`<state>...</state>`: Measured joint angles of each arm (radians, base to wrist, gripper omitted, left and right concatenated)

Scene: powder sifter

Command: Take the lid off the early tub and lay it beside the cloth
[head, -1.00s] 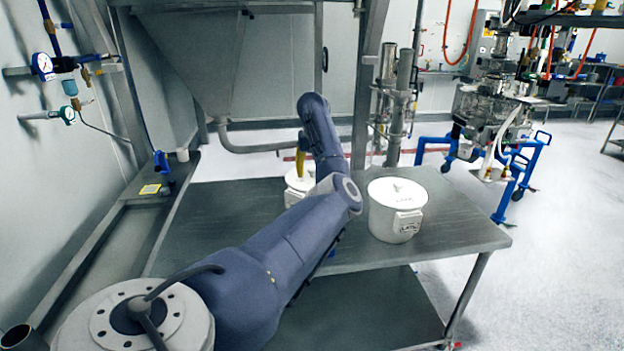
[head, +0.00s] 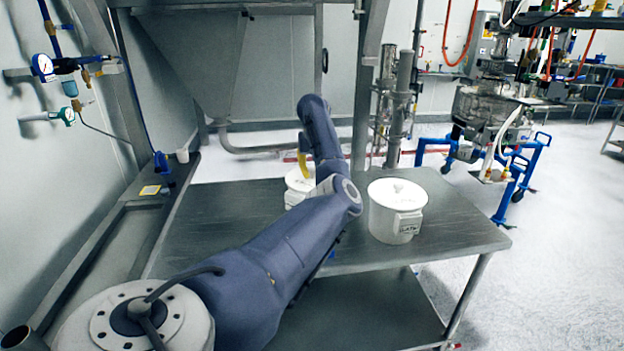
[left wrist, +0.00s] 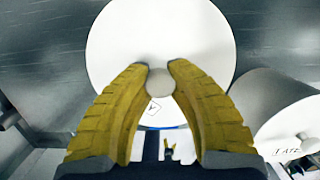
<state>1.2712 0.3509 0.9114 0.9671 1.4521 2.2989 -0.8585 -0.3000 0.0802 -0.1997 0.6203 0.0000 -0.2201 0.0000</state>
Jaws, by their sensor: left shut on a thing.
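The early tub (head: 293,199) is white and stands on the steel table, partly hidden by my left arm. Its round white lid (left wrist: 160,35) with a small knob (left wrist: 160,82) fills the middle of the left wrist view. My left gripper (head: 304,172) is over this tub, its yellow fingers pointing down. In the left wrist view the fingertips (left wrist: 161,70) are shut on the knob from both sides. I cannot tell whether the lid is raised off the rim. No cloth shows clearly.
A second white tub (head: 396,213), labelled LATE, stands lidded to the right. It also shows in the left wrist view (left wrist: 265,105). The steel table (head: 455,232) is bare to its right and at its left. Steel posts (head: 398,110) rise behind.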

